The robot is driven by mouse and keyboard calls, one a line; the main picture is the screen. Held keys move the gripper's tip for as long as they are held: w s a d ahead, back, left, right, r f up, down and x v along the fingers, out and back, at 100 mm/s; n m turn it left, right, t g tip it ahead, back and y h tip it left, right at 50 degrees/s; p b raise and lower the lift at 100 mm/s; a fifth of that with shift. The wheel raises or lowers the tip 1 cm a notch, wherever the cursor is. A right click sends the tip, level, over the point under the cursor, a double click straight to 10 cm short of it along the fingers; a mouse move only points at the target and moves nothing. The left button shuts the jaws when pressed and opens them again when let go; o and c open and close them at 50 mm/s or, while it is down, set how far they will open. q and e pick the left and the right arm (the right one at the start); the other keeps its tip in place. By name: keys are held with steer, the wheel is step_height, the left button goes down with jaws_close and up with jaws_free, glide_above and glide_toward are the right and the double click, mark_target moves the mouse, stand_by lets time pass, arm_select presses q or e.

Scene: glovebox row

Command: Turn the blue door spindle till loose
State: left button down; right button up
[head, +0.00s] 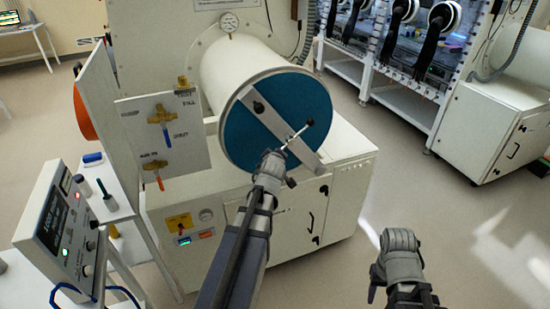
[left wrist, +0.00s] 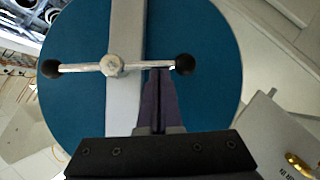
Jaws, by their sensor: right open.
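The blue round door (head: 250,140) closes the end of the white cylinder, with a pale bar across it. Its spindle handle (head: 300,132) is a thin metal rod with black ball ends. In the left wrist view the rod (left wrist: 85,66) lies level, with its hub (left wrist: 113,65) left of my fingers. My left gripper (left wrist: 160,72) looks shut, its tips at the rod between hub and right ball; whether they touch it I cannot tell. My right gripper (head: 405,296) is open and empty, low and right.
A valve panel (head: 140,135) with brass valves stands left of the door. A control box (head: 65,235) and small table are at the lower left. Gloveboxes (head: 430,50) line the back right. The floor (head: 465,240) is clear at right.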

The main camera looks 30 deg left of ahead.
arm_select(q)
steer(key=shift+w+d+f+n+t+h+b, duration=0.15)
steer(key=shift+f+n+t+b, duration=0.25)
steer(key=shift+b, duration=0.25)
steer(key=shift+w+d+f+n+t+h+b, duration=0.1)
steer(key=shift+f+n+t+h+b, duration=0.15)
steer(key=shift+f+b, duration=0.3)
arm_select(e)
step_height(320, 180, down, 4)
steer(key=shift+d+r, duration=0.1)
steer(key=shift+r, duration=0.15)
arm_select(q)
steer(key=shift+w, duration=0.1)
arm_select(e)
steer(key=shift+w+f, duration=0.15)
steer(key=shift+w, duration=0.05)
